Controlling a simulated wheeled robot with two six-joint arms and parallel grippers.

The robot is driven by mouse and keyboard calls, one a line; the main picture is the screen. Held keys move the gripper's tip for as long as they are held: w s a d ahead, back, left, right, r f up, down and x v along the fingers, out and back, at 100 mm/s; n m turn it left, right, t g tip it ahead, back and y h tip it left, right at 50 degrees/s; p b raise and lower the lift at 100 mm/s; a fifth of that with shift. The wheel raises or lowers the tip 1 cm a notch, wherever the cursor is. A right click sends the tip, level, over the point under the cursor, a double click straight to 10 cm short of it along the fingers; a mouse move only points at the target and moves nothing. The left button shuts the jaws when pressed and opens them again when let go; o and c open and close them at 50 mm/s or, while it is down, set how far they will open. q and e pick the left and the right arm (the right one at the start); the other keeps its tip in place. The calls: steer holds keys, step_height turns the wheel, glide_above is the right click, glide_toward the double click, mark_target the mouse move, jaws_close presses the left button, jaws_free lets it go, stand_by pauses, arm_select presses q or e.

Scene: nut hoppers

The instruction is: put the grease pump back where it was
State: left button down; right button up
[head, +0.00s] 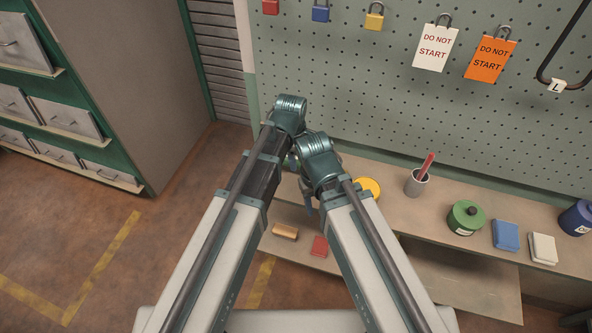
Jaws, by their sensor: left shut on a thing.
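My left gripper (292,161) is just below its wrist, in the narrow gap between my two arms in front of the pegboard. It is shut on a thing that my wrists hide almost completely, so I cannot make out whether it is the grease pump. My right arm's wrist (318,157) is close beside it on the right. The right gripper's jaws are mostly hidden under that wrist. No grease pump can be clearly identified elsewhere in view.
The bench shelf (400,218) holds a yellow round thing (369,187), a grey cup (416,183) with a red stick, a green tin (466,217), a blue block (505,235) and pale cloths (542,248). Tags and padlocks hang on the pegboard (340,100). Drawer cabinets stand left.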

arm_select(q)
steer(key=shift+f+b, duration=1.9)
steer(key=shift+r, duration=0.1)
steer(key=shift+c, duration=1.1)
jaws_free()
steer(key=shift+r, duration=0.15)
step_height(320, 180, up, 12)
steer(key=s+p, duration=0.2)
steer(key=p, duration=1)
steer(key=shift+a+f, duration=0.2)
steer(key=shift+a, duration=0.15)
